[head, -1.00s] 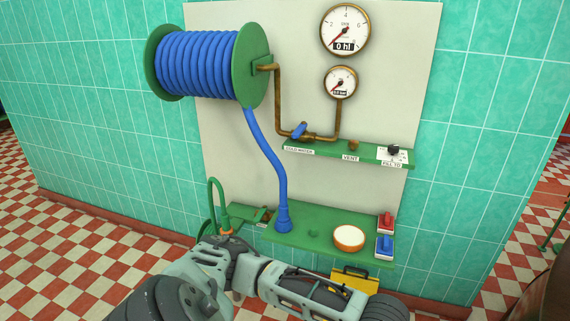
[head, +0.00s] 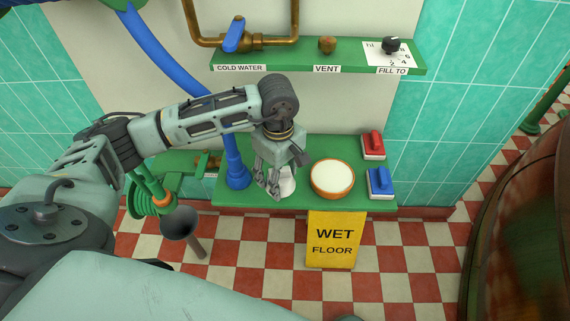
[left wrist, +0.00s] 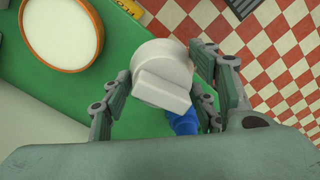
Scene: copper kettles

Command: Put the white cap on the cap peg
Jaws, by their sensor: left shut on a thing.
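My left gripper (head: 270,188) points down over the lower green shelf (head: 378,204), between the blue hose end and the round bowl. It is shut on the white cap (head: 288,184). In the left wrist view the white cap (left wrist: 163,75), round with a raised bar across its top, sits between the fingers. The cap peg cannot be seen now; the gripper and cap cover the part of the shelf between hose end and bowl. I cannot tell whether the cap touches a peg or the shelf. My right gripper is not in view.
The blue hose end (head: 236,172) stands just left of the gripper. A wooden-rimmed white bowl (head: 332,178) is close on its right, then red (head: 373,144) and blue (head: 380,182) switches. The upper shelf (head: 320,55) overhangs behind. A yellow wet-floor sign (head: 333,240) is below.

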